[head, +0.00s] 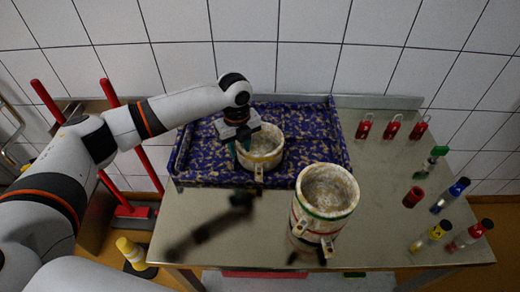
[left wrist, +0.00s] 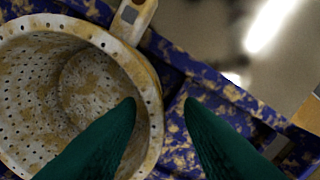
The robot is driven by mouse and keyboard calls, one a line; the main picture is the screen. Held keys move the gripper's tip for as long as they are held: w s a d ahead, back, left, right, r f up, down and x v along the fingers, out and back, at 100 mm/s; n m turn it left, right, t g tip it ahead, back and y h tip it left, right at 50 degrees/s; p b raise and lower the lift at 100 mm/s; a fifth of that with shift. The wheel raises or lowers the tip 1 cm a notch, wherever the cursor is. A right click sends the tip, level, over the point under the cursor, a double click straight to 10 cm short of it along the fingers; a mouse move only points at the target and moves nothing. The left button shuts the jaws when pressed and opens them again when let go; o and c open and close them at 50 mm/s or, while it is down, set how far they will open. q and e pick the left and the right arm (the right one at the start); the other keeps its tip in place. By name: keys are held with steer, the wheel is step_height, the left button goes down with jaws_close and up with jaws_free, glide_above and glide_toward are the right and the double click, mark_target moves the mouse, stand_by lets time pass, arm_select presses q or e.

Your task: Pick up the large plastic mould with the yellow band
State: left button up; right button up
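A whitish, stained round mould (head: 262,152) with a yellowish band low on its side stands in the blue patterned tray (head: 190,165). My left gripper (head: 240,145) is above the mould's left rim, pointing down. In the left wrist view the perforated mould (left wrist: 85,85) fills the left side, with a lug on its rim. The green fingers of my left gripper (left wrist: 160,102) are apart, one over the mould's inside and one over the tray outside. The rim shows between them; whether they touch it I cannot tell. My right gripper is not in view.
Another tall mould (head: 325,205) with red and green bands stands on the steel table (head: 380,225) at the front. Red tags (head: 392,127) lie at the back right. A red cup (head: 413,197) and several coloured-capped items (head: 450,195) stand at the right.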

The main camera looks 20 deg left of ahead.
mark_target(241, 155)
arm_select(q)
step_height(241, 155, down, 4)
steer(key=shift+w+r+p, duration=0.1)
steer(key=shift+r+p, duration=0.15)
steer(key=shift+p, duration=0.15)
steer(key=shift+f, duration=0.2)
jaws_close()
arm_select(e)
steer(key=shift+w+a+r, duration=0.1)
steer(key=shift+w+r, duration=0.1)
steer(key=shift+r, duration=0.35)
arm_select(q)
steer(key=shift+w+r, duration=0.1)
steer(key=shift+r, duration=0.15)
step_height(241, 155, up, 10)
steer(key=shift+f+b, duration=0.2)
steer(key=shift+b, duration=0.7)
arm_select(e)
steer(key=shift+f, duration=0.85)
